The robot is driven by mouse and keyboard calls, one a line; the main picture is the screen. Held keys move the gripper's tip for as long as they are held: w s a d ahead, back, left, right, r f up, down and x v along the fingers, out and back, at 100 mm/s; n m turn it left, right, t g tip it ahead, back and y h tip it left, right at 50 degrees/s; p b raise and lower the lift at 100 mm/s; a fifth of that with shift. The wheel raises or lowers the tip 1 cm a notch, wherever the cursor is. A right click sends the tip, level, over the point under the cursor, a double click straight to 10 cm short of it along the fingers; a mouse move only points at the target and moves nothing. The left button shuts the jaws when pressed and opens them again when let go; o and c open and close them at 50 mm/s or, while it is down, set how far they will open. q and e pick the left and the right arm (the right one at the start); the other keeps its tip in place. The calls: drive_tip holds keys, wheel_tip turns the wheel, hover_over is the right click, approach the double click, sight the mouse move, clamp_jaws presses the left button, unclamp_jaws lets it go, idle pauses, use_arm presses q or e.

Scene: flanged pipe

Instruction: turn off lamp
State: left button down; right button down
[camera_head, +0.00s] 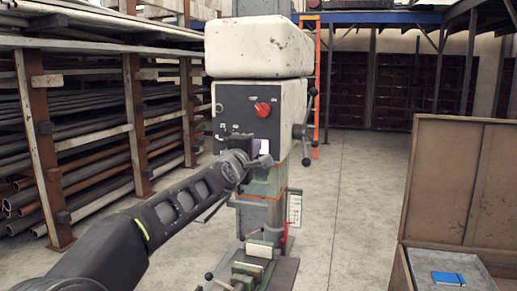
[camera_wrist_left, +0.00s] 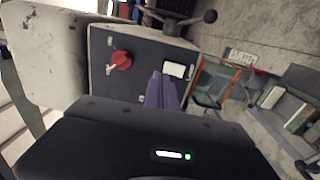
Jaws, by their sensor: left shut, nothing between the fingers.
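A drill press with a worn white head (camera_head: 258,50) stands ahead, and its dark control panel (camera_head: 232,102) faces me. A red rotary knob (camera_head: 263,109) sits on the panel; it also shows in the left wrist view (camera_wrist_left: 121,61). A small bright white rectangle (camera_wrist_left: 174,69) is on the panel below the knob. I cannot tell which part is the lamp or its switch. My left gripper (camera_head: 264,160) is in front of the lower panel, below the knob. Its fingers (camera_wrist_left: 161,88) are shut and empty, close beside the white rectangle; contact cannot be told.
A lever handle (camera_head: 305,130) sticks out at the machine's right side. A pipe rack (camera_head: 135,130) stands at the left. An open brown crate (camera_head: 462,180) with a blue item (camera_head: 448,278) is at the right. The floor between machine and crate is clear.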

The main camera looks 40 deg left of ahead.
use_arm(q)
drive_tip(key=v, duration=0.7)
drive_tip(key=shift+r, duration=0.25)
drive_tip(key=shift+s+a, duration=0.1)
drive_tip(key=shift+s, duration=0.05)
